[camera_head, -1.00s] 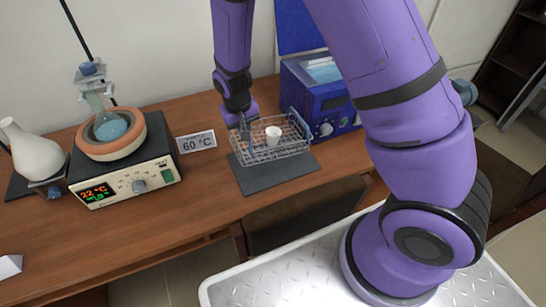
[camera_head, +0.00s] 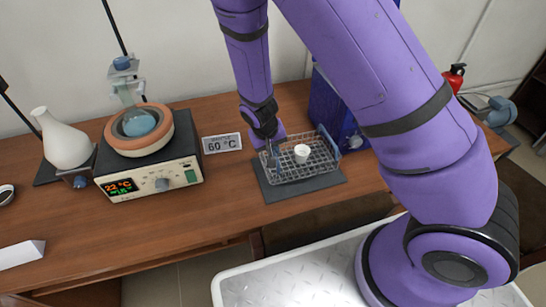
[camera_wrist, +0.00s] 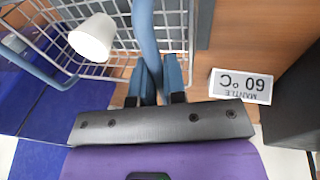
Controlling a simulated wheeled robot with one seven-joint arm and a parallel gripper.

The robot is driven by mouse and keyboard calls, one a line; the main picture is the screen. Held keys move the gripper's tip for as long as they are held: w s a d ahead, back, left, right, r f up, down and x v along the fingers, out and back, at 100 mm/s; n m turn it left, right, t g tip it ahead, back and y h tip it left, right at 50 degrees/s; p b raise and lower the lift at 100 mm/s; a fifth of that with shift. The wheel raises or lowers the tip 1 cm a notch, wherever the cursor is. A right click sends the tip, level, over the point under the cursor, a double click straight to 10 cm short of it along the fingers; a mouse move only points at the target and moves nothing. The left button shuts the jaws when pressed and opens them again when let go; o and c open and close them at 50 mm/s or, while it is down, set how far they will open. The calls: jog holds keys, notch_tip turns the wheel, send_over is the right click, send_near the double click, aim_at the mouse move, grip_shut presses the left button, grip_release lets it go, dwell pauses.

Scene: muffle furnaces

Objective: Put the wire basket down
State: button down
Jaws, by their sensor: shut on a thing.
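The wire basket (camera_head: 318,167) is a silver mesh tray with blue handles, level above or on a dark grey mat (camera_head: 285,193); I cannot tell whether it touches. A white cup (camera_head: 302,153) stands inside the basket. My gripper (camera_head: 270,148) is at the basket's left end, shut on its blue handle. In the wrist view, my gripper (camera_wrist: 160,82) has its blue fingers closed at the blue handle bar (camera_wrist: 147,38). The basket's mesh (camera_wrist: 173,28) and the cup (camera_wrist: 92,38) also show there. The fingertips are partly hidden in the head view.
A "MANTLE 60 °C" sign (camera_head: 222,143) stands close to the left of the basket. Left of it is a heating mantle (camera_head: 150,180) with a flask. A blue device (camera_head: 328,112) stands right behind the basket. The wooden desk (camera_head: 215,200) is clear in front.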

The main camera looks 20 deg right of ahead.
jog(key=x, duration=0.4)
jog(key=shift+s+a+f, duration=0.1)
jog(key=shift+s+a, duration=0.15)
jog(key=shift+a, duration=0.15)
jog(key=c, duration=1.2)
grip_release()
jog(key=v, duration=1.2)
